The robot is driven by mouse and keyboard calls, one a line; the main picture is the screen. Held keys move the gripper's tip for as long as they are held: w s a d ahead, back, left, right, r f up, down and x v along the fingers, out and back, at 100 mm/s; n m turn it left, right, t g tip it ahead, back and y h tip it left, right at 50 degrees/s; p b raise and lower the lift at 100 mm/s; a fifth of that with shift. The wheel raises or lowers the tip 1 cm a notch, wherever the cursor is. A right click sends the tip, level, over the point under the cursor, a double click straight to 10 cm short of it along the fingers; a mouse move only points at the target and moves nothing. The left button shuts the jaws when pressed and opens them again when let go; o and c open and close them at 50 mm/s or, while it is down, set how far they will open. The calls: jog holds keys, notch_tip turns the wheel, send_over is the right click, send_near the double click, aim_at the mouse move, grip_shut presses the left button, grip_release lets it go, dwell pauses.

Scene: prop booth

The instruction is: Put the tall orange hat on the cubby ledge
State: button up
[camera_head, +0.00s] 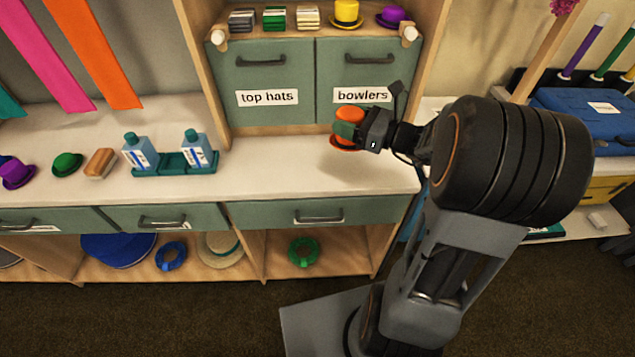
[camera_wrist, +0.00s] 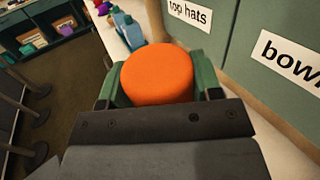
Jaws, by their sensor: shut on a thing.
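The tall orange hat (camera_head: 351,115) is in my gripper (camera_head: 350,132), in front of the "bowlers" door. My gripper is shut on it, with the green finger pads against its sides; the pads cover part of the crown. Its orange brim shows just below the pads. In the wrist view the flat orange top (camera_wrist: 157,74) sits between the two green pads of my gripper (camera_wrist: 158,85). The hat looks upright, at or just above the white counter; I cannot tell whether it touches. The cubby ledge (camera_head: 300,32), above the two doors, holds a yellow hat (camera_head: 346,14) and a purple hat (camera_head: 392,17).
Wooden pegs (camera_head: 218,37) stick out at the cubby's front corners. Two bottles (camera_head: 140,152) in a teal tray (camera_head: 174,162), a brush (camera_head: 100,162) and a green bowler (camera_head: 67,164) stand left on the counter (camera_head: 275,178).

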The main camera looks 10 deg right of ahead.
jog(key=s+a+f+b, duration=0.1)
jog(key=s+b, duration=0.4)
jog(key=b, duration=0.3)
jog(key=shift+m+t+h, duration=0.3)
jog(key=shift+t, duration=0.1)
jog(key=w+d+f, duration=0.1)
jog(key=w, duration=0.1)
jog(key=w+d+f+b, duration=0.1)
jog(key=w+d, duration=0.1)
jog(key=w+d+f, duration=0.1)
jog(key=w+f, duration=0.1)
jog(key=shift+w+d+b, duration=0.25)
jog(key=shift+w+b, duration=0.1)
jog(key=shift+w, duration=0.05)
jog(key=shift+w+d+f+b, duration=0.3)
jog(key=shift+w+d+f, duration=0.15)
jog(key=shift+w+f, duration=0.4)
jog(key=shift+w+d+f+b, duration=0.3)
jog(key=shift+w+d+f, duration=0.25)
jog(key=shift+f, duration=0.5)
jog(key=shift+w+d+f+b, duration=0.35)
jog(key=shift+w+f, duration=0.4)
jog(key=shift+f, duration=0.2)
jog(key=shift+w+d+f+b, duration=0.1)
jog(key=shift+f+b, duration=0.25)
jog(key=shift+f, duration=1.25)
jog(key=shift+f, duration=0.2)
jog(key=o, duration=0.9)
jog(key=shift+r, duration=0.1)
